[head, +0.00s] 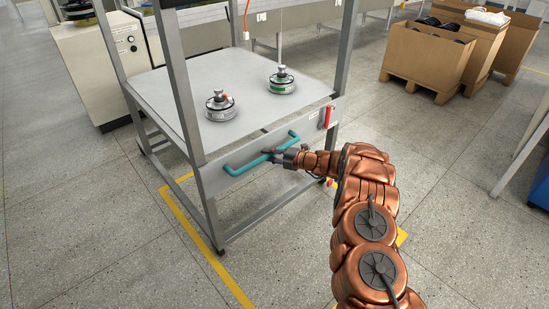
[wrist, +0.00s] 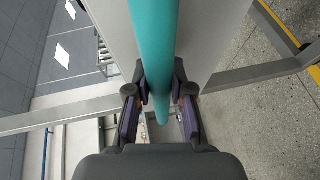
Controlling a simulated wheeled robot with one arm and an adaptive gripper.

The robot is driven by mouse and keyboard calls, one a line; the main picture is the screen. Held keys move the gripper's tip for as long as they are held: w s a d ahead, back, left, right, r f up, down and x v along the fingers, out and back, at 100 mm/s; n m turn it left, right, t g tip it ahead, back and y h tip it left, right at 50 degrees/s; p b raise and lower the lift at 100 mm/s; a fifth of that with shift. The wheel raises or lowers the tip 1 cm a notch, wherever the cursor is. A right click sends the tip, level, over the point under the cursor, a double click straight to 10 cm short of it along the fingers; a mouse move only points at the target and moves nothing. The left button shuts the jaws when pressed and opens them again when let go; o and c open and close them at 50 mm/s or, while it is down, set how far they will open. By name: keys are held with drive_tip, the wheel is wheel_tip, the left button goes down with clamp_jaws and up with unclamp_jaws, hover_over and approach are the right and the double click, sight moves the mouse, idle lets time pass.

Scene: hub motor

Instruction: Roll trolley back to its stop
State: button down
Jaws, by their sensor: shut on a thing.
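The trolley (head: 262,72) is a grey metal frame with a flat shelf, standing in the middle of the head view. A teal handle bar (head: 246,165) runs along its front panel. My gripper (head: 274,155) is shut on this handle near its middle. In the wrist view the teal handle (wrist: 154,45) passes between the two fingers (wrist: 160,105), which close on it from both sides. Two hub motors sit on the shelf, one with a red mark (head: 220,106) and one with a green mark (head: 282,82). I cannot make out a stop.
Yellow floor lines (head: 205,245) run beneath and beside the trolley. A cream cabinet (head: 103,65) stands behind it at left. Cardboard boxes on pallets (head: 425,58) stand at the back right. A red lever (head: 328,117) is on the trolley's right front. The front floor is clear.

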drive_tip(key=shift+w+a+r, duration=0.1)
drive_tip(key=shift+w+r, duration=0.05)
drive_tip(key=shift+r, duration=0.05)
drive_tip(key=c, duration=1)
unclamp_jaws()
drive_tip(key=shift+f, duration=0.15)
drive_tip(key=v, duration=1.2)
